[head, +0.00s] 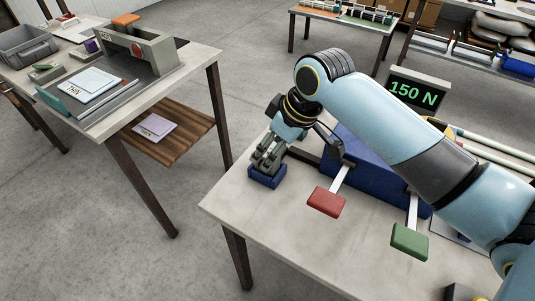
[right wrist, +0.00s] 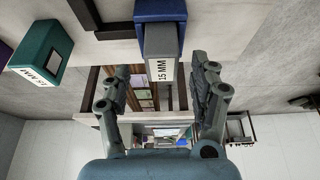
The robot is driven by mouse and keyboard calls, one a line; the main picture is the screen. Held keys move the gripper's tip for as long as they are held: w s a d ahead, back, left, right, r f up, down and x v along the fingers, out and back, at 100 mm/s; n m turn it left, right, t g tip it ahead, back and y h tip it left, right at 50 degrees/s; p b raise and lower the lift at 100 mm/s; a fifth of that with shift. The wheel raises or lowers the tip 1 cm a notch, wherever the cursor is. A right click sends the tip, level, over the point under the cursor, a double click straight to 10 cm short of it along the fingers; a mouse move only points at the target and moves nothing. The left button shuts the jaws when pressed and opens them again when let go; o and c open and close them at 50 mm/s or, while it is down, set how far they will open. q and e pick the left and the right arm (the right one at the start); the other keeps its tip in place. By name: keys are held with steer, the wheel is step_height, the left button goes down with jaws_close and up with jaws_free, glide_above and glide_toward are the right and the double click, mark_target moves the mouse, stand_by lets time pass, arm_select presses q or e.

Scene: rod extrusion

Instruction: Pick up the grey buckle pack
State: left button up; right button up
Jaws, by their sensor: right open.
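A grey block labelled "15 MM", which looks like the grey buckle pack (right wrist: 161,45), stands against a blue block-shaped holder (right wrist: 161,10) in the right wrist view. My right gripper (right wrist: 158,82) is open, with one finger on each side of the pack's line and visible gaps to it. In the head view the right gripper (head: 265,161) points down just over the blue holder (head: 267,178) at the table's left end. There the pack is hidden or merges with the fingers. My left gripper is not in view.
A teal labelled block (right wrist: 37,52) stands left in the wrist view. On the near table (head: 240,207), a blue machine (head: 352,157) has a red paddle (head: 326,202), a green paddle (head: 409,241) and a "150 N" display (head: 413,93). Another table (head: 205,55) stands left across open floor.

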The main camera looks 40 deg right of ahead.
mark_target(268, 153)
steer(key=shift+x, duration=1.5)
steer(key=shift+s, duration=0.1)
jaws_close()
